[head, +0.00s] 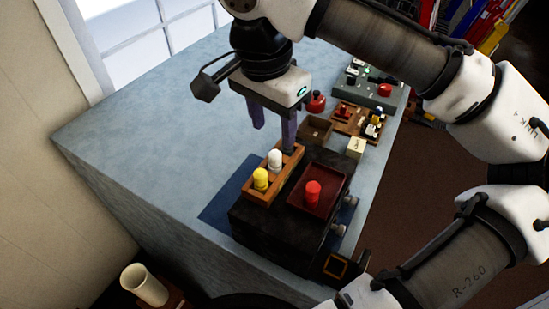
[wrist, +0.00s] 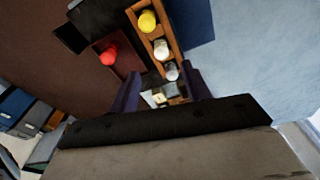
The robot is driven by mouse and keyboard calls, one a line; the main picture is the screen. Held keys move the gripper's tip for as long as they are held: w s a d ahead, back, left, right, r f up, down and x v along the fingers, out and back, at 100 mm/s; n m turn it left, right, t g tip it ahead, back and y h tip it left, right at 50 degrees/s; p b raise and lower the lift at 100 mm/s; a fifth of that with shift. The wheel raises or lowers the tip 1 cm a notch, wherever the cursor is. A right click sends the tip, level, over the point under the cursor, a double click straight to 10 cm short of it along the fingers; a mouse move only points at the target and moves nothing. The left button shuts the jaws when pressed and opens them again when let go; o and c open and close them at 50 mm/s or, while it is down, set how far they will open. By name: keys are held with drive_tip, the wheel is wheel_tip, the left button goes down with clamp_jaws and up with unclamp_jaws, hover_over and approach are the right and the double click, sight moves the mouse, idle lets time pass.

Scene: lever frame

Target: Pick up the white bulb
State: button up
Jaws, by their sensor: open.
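The white bulb (head: 275,160) stands upright in a wooden rack (head: 287,172), beside a yellow bulb (head: 261,179). In the wrist view the white bulb (wrist: 160,48) sits between the yellow bulb (wrist: 147,21) and a greyish bulb (wrist: 171,71) in the same row. The greyish one is not clear in the head view, where my finger covers that end. My gripper (head: 273,138) is open and empty, pointing down above the rack's far end. In the wrist view its fingers (wrist: 160,75) are apart, with the white bulb ahead of their tips.
A red bulb (head: 313,190) stands in a dark red tray (head: 327,206) right of the rack, on a black box (head: 268,230). Behind are a small open wooden box (head: 314,130), a cream block (head: 356,148) and a control panel (head: 371,91). The left tabletop (head: 150,140) is clear.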

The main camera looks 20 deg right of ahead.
sight(275, 151)
drive_tip(key=f, duration=0.3)
drive_tip(key=shift+w+d, duration=0.15)
drive_tip(key=shift+w, duration=0.05)
drive_tip(key=f+b, duration=0.4)
drive_tip(key=f, duration=0.1)
drive_tip(key=shift+w+d+f, duration=0.1)
drive_tip(key=shift+w+d, duration=0.1)
clamp_jaws()
